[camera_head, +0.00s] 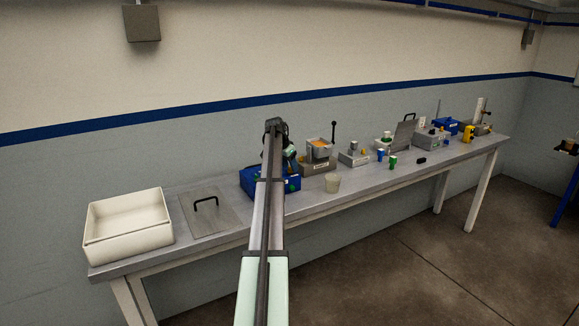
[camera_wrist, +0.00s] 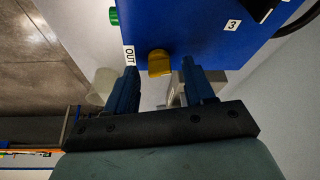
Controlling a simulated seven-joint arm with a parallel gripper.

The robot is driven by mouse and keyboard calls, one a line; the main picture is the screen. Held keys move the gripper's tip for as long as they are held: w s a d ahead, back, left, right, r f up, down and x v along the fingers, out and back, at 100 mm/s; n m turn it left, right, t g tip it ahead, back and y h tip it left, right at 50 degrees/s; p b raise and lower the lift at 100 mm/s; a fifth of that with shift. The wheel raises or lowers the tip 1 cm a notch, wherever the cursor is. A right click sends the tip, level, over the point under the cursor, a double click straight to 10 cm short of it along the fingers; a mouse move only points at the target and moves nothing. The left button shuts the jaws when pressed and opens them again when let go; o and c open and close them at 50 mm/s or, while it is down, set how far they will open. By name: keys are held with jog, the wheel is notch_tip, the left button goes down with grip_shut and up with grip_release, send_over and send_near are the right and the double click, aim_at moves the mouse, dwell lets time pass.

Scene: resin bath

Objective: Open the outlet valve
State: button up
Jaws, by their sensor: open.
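A yellow knob (camera_wrist: 159,57) sits on the edge of a blue box (camera_wrist: 190,25), beside a white label reading OUT (camera_wrist: 129,55). I take the knob to be the outlet valve. My gripper (camera_wrist: 159,68) is open, its two dark blue fingers apart. In the wrist view the knob shows between the fingertips. I see no contact, and cannot tell how deep the knob lies between them. In the head view the blue box (camera_head: 251,184) stands on the bench, partly behind my arm, and the knob is hidden there.
A translucent cup (camera_head: 332,184) stands just right of the box; it shows behind the left finger in the wrist view (camera_wrist: 99,88). A green knob (camera_wrist: 113,16) is on the box. Several devices fill the bench rightward.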

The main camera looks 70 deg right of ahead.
jog(key=shift+f, duration=0.2)
jog(key=shift+c, duration=0.3)
grip_shut()
jog(key=shift+d+m+g+y, duration=0.1)
jog(key=shift+m+g+y, duration=0.35)
jog(key=shift+m, duration=1.05)
jog(key=shift+o, duration=0.3)
grip_release()
jog(key=shift+r, duration=0.1)
jog(key=v, duration=1.3)
jog(key=shift+w+a+r, duration=0.25)
